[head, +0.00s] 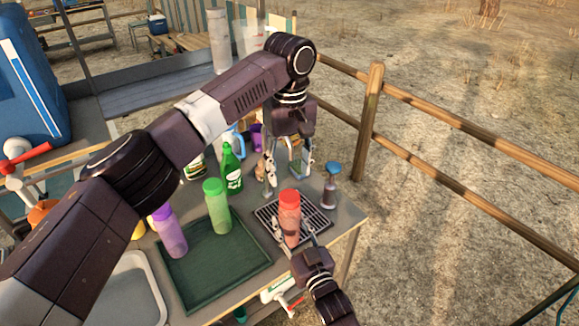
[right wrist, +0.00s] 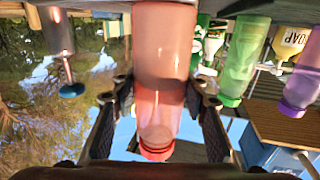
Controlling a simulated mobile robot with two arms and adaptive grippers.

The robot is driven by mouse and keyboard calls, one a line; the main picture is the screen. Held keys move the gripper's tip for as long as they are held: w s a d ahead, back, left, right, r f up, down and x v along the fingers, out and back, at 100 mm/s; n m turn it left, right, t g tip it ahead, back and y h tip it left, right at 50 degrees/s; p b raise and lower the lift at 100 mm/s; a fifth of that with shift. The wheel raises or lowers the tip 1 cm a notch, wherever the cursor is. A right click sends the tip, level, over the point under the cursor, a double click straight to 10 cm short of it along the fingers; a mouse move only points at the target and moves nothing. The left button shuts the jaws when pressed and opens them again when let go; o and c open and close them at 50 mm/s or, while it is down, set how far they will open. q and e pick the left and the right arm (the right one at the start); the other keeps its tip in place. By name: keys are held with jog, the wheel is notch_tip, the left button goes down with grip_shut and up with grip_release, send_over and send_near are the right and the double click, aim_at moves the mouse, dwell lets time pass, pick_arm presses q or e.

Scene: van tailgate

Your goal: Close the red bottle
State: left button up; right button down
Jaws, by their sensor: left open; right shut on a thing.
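The red bottle (head: 290,222) stands upright at the drying rack near the table's right end, with a red cap (head: 289,197) on its top. I cannot tell whether the cap is tight. My right gripper (head: 294,236) is shut on the bottle's body from the front. The right wrist view is upside down; there the clear reddish bottle (right wrist: 164,60) is between the fingers, with its cap (right wrist: 157,151) at the bottom of the picture. My left gripper (head: 285,170) is open and empty, pointing down behind the red bottle and apart from it.
A green tray (head: 215,272) lies left of the rack (head: 266,211). A light green bottle (head: 217,208) and a purple bottle (head: 170,232) stand by it. A dark green soap bottle (head: 231,170) is behind. A blue-capped bottle (head: 330,188) stands right of the rack.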

aim_at(289, 196)
pick_arm(q)
jog(key=n, duration=0.6)
jog(key=shift+r+n, duration=0.2)
jog(key=shift+n, duration=0.1)
jog(key=shift+f, duration=0.1)
jog(key=shift+f, duration=3.9)
jog(key=shift+c, duration=0.5)
